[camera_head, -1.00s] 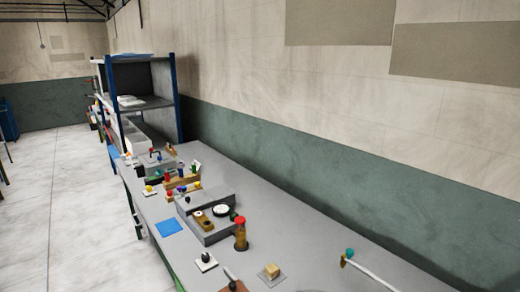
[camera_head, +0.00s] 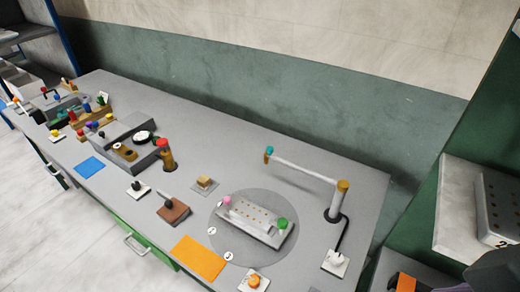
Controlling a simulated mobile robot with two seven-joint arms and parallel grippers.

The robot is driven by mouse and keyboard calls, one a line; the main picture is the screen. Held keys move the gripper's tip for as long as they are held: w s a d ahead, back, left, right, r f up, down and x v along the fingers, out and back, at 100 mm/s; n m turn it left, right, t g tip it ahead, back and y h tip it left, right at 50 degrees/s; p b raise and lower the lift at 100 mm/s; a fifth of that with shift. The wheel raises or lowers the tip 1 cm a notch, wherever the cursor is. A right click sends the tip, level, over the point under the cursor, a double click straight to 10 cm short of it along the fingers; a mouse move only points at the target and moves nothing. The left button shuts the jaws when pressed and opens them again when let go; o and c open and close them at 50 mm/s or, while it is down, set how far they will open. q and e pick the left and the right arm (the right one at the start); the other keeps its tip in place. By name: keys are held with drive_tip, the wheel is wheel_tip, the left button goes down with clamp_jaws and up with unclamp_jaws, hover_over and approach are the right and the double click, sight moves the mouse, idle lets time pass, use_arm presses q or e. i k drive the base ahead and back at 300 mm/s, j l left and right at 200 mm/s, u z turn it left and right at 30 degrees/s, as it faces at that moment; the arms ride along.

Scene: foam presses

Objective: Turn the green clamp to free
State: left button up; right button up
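A green round knob (camera_head: 282,224), which looks like the green clamp, sits at the right end of a light grey plate (camera_head: 262,234) in the camera_head view. A pink knob (camera_head: 227,200) sits at the plate's other end. Between them lies a pale block with rows of small holes (camera_head: 252,213). The plate rests on a round grey disc (camera_head: 222,236) set in the bench top. Which way the green clamp is turned is too small to tell. Neither of my grippers can be made out in this view.
A white swing bar (camera_head: 305,171) with a teal tip spans behind the disc from an orange-capped post (camera_head: 339,200). A switch with an orange knob (camera_head: 254,281) and an orange mat (camera_head: 200,258) lie in front. A dark grey shape fills the lower right corner.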

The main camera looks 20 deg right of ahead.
sight(282, 224)
drive_tip(key=z, duration=0.65)
drive_tip(key=i+j+z, duration=0.15)
drive_tip(key=i+j, duration=0.15)
drive_tip(key=i+j+z, duration=0.1)
drive_tip(key=i+j, duration=0.15)
drive_tip(key=j, duration=0.2)
drive_tip(key=i+j+z, duration=0.15)
drive_tip(key=i+j, duration=0.15)
drive_tip(key=j, duration=0.1)
